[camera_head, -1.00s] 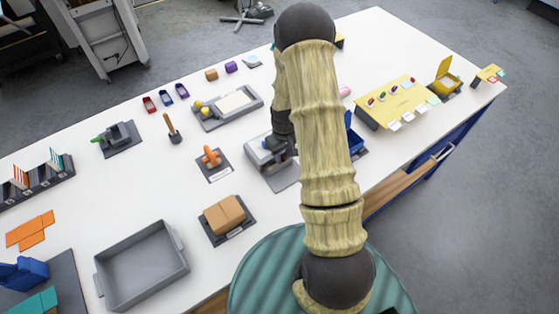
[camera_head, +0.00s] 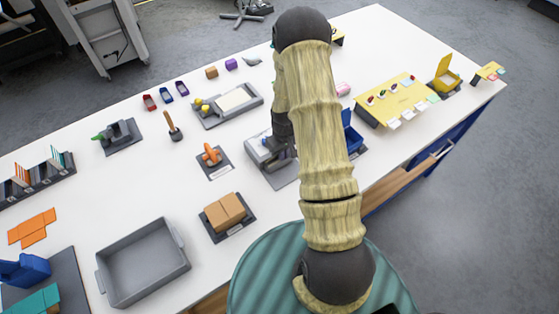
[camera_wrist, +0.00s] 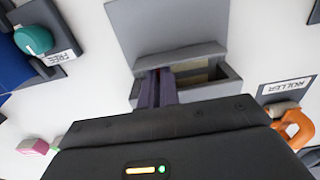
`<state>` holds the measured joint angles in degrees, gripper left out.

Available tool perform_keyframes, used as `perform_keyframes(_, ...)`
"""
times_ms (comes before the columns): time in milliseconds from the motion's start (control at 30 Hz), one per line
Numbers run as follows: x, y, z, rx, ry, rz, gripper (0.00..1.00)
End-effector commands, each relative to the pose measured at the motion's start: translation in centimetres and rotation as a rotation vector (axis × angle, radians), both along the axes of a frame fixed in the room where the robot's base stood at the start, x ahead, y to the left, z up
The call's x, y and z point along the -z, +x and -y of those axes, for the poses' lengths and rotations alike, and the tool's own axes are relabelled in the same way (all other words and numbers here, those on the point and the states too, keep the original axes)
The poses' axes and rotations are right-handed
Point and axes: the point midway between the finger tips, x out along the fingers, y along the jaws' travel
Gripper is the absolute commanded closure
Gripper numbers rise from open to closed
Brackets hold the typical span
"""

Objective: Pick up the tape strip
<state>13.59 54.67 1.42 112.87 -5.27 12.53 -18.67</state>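My gripper (camera_wrist: 157,88) points down into a grey box-like holder (camera_wrist: 210,88) on a dark grey mat. In the wrist view its two dark purple fingers lie close together at the left part of the holder's opening. A tan, yellowish surface (camera_wrist: 190,72) shows inside the opening, to the right of the fingers. I cannot tell whether this is the tape strip, and no strip is clearly seen between the fingers. In the head view the holder (camera_head: 258,148) is partly hidden by my arm and gripper.
An orange-handled roller (camera_head: 211,156) stands left of the holder, and a brown block (camera_head: 225,212) is nearer. A blue bin (camera_head: 351,138) stands close on the right. A large grey tray (camera_head: 143,262) is at front left. White table is clear between them.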

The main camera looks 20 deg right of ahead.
Motion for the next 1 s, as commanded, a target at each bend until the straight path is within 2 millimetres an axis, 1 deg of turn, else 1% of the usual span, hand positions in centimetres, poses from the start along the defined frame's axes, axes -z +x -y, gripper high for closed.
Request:
perform_keyframes(367,-0.1,0.0,0.0,0.000,0.000,0.000,1.00)
perform_keyframes(533,-1.0,0.1,0.0,0.000,0.000,0.003,1.00)
perform_keyframes(667,-2.4,0.1,0.0,0.000,-0.001,0.004,1.00)
perform_keyframes(1000,-7.9,0.1,0.0,0.001,-0.001,0.004,1.00)
